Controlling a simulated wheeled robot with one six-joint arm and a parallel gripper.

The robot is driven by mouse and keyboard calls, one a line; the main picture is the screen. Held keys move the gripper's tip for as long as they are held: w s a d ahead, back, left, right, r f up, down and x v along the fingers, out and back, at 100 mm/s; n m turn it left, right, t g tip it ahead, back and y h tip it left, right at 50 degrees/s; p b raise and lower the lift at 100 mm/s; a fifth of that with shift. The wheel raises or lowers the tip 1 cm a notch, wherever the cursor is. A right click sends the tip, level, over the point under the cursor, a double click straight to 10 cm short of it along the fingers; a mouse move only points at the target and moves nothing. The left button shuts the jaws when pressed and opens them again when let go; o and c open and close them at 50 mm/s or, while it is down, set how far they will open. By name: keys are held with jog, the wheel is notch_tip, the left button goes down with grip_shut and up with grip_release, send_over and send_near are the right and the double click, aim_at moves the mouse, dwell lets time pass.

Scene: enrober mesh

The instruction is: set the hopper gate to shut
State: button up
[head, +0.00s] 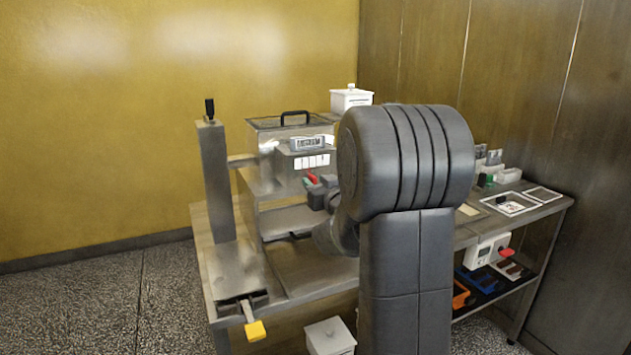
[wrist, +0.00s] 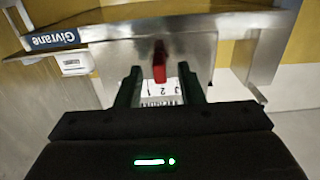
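A red lever tab (head: 312,178) sticks out from the front of the steel hopper machine (head: 265,160), just below a white marked scale (head: 312,161). In the wrist view the red tab (wrist: 160,62) stands between and just ahead of the fingertips of my gripper (wrist: 160,80). The scale (wrist: 160,92) shows upside down there, with numbers. My gripper's two dark green fingers are apart, with a gap on each side of the tab. In the head view my gripper (head: 322,190) is at the tab, partly hidden by my arm. Which scale mark the tab points to cannot be read.
A clear lidded bin with a black handle (head: 295,117) tops the machine. A post (head: 215,180) stands at the left, and a yellow-ended handle (head: 255,330) juts out in front. A side table (head: 535,212) with cards and small boxes is at the right.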

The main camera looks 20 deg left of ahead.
jog(key=shift+w+a, duration=0.3)
jog(key=shift+a, duration=0.1)
grip_shut()
jog(key=shift+w+d, duration=0.1)
jog(key=w+d, duration=0.2)
jog(key=w, duration=0.1)
jog(key=shift+d+p, duration=0.35)
